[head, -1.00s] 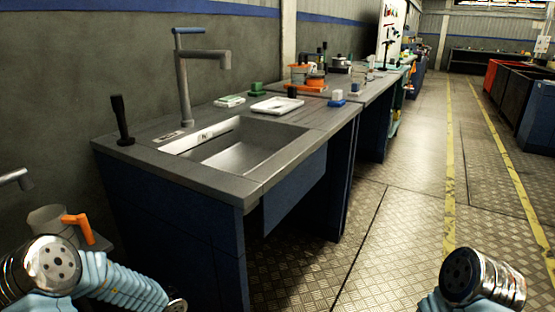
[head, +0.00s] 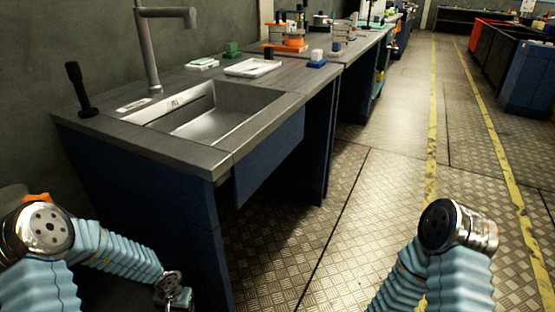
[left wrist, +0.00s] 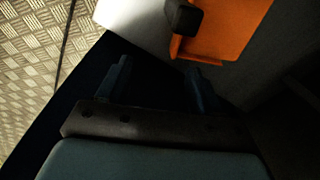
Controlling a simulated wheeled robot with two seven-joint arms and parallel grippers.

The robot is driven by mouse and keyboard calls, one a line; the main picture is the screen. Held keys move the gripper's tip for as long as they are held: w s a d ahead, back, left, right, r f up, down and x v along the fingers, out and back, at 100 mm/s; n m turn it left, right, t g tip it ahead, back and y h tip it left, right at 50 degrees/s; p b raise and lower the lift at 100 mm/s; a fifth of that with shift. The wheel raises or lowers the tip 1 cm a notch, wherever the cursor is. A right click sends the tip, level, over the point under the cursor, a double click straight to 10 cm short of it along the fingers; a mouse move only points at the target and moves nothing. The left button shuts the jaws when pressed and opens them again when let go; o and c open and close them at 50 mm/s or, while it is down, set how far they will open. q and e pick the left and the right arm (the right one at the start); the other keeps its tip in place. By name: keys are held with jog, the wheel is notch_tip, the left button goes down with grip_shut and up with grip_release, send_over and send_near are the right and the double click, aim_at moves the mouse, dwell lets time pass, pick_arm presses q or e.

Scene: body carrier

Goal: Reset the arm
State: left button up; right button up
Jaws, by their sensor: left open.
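My left arm (head: 110,250) comes in at the lower left, bent in front of the workbench. In the left wrist view my left gripper (left wrist: 160,72) has its two fingers apart, with only dark space between them. An orange thing (left wrist: 232,28) and a white surface (left wrist: 140,20) lie beyond the fingertips, with a dark knob (left wrist: 183,17) over the orange. I cannot tell whether they touch the gripper. My right arm (head: 440,255) is at the lower right; its gripper is out of view.
A workbench (head: 185,170) with a sink (head: 215,115) and tap (head: 150,50) stands close ahead on the left. A black-handled tool (head: 79,90) stands upright at its near corner. An orange piece (head: 38,198) shows behind my left arm. The metal floor (head: 380,150) on the right is clear.

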pick_arm(q)
jog(key=s+d+f+n+h, duration=0.1)
jog(key=s+d+f+h, duration=0.1)
jog(key=s+d, duration=0.4)
jog(key=s+d+f+n+h, duration=0.1)
jog(key=s+d+f+h, duration=0.1)
jog(key=s+d, duration=0.5)
jog(key=d+f, duration=0.1)
jog(key=d, duration=0.3)
